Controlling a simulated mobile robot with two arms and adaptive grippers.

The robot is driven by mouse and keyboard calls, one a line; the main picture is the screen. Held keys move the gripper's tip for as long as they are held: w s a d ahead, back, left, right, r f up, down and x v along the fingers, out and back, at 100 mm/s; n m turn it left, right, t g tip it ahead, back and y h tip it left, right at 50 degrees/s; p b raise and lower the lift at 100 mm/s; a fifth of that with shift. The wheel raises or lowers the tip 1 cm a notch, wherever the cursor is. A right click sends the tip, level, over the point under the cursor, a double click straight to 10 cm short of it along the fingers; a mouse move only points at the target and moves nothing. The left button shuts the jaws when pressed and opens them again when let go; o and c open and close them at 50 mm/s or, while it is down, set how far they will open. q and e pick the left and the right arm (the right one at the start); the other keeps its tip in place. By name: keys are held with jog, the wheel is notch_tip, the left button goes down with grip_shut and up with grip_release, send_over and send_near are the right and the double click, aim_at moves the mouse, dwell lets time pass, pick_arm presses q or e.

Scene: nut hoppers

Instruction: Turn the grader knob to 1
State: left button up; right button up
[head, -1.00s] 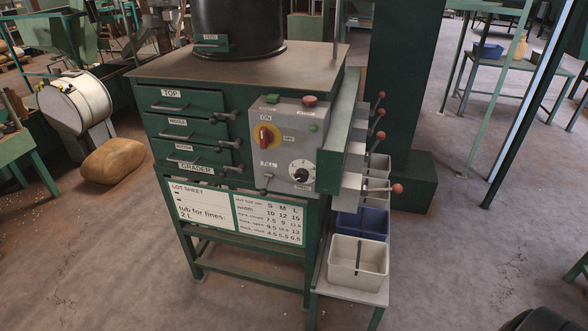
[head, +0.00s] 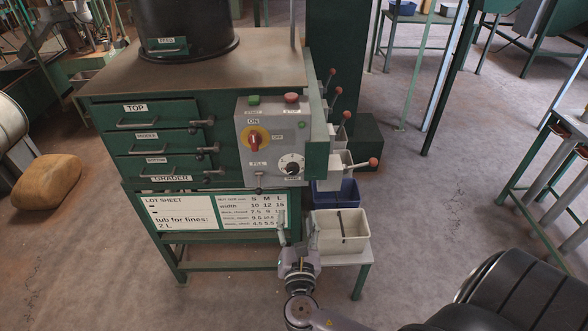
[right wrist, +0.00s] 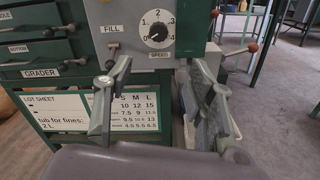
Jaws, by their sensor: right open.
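The grader knob is a small black dial (head: 291,167) on the grey control panel (head: 243,178) at the front right of the green grader. In the right wrist view the knob (right wrist: 157,33) sits on a white scale numbered 0 to 4, with SPEED below it. I cannot read its pointer surely. My right gripper (head: 297,228) is open and empty, below and in front of the panel. In the right wrist view its fingers (right wrist: 164,82) stand wide apart, lower than the knob and not touching it. My left gripper is not in view.
A red switch on a yellow plate (head: 253,139), a FILL lever (head: 259,182) and green and red buttons share the panel. Red-tipped levers (head: 373,162) stick out at the right side. A white tub (head: 340,245) and a blue tub (head: 337,195) stand below.

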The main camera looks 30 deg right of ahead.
aim_at(293, 171)
jog(key=p+x, duration=0.3)
jog(key=x, duration=1.2)
jog(key=shift+w+d+r, duration=0.15)
jog(key=shift+w+r, duration=0.05)
jog(key=shift+w, duration=0.1)
jog(key=shift+x, duration=0.8)
jog(key=shift+f, duration=0.1)
jog(key=c, duration=1.1)
jog(key=shift+c, duration=0.2)
